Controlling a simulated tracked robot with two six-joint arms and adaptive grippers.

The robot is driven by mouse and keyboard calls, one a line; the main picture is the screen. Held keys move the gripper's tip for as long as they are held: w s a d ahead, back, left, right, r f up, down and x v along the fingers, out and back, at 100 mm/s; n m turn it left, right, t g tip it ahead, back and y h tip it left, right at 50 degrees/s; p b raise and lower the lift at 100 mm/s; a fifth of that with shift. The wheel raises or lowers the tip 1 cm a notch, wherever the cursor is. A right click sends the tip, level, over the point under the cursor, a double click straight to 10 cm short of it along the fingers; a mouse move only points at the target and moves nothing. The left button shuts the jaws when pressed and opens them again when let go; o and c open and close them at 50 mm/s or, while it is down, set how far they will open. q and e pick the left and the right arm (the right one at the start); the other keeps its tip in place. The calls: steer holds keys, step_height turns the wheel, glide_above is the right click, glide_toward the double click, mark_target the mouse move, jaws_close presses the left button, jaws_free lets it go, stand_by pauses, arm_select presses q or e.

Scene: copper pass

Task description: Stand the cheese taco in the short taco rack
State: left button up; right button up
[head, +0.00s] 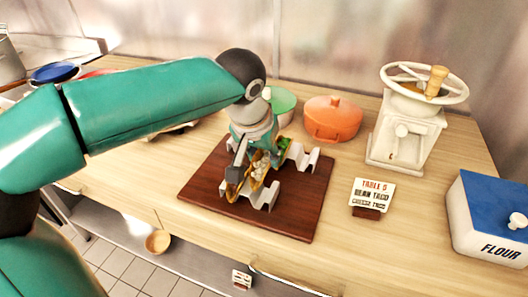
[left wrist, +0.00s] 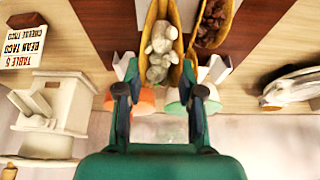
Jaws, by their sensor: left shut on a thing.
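The cheese taco (head: 260,167), a yellow shell with pale chunks, is held at the white metal short taco rack (head: 263,197); I cannot tell whether it rests in a slot. My left gripper (head: 242,165) is shut on this taco from above, partly hiding it. In the left wrist view the cheese taco (left wrist: 160,52) lies ahead, in line with the space between the fingers (left wrist: 161,92). A bean taco (left wrist: 213,24) with dark filling stands beside it; its shell (head: 232,190) shows at the rack's left. My right gripper is not in view.
A dark wooden board (head: 300,205) carries the racks, including another white rack (head: 303,158) behind. An orange pot (head: 332,118), green bowl (head: 283,103), white grinder (head: 405,135), order sign (head: 373,192) and flour box (head: 492,215) stand around. The counter's right front is clear.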

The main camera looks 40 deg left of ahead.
arm_select(q)
steer(key=shift+f+b, duration=2.45)
steer(key=shift+f, duration=0.7)
steer(key=o, duration=1.3)
steer(key=shift+c, duration=0.2)
steer(key=shift+r, duration=0.1)
steer(key=v, duration=1.1)
steer(key=shift+s+r, duration=0.2)
steer(key=shift+r, duration=0.05)
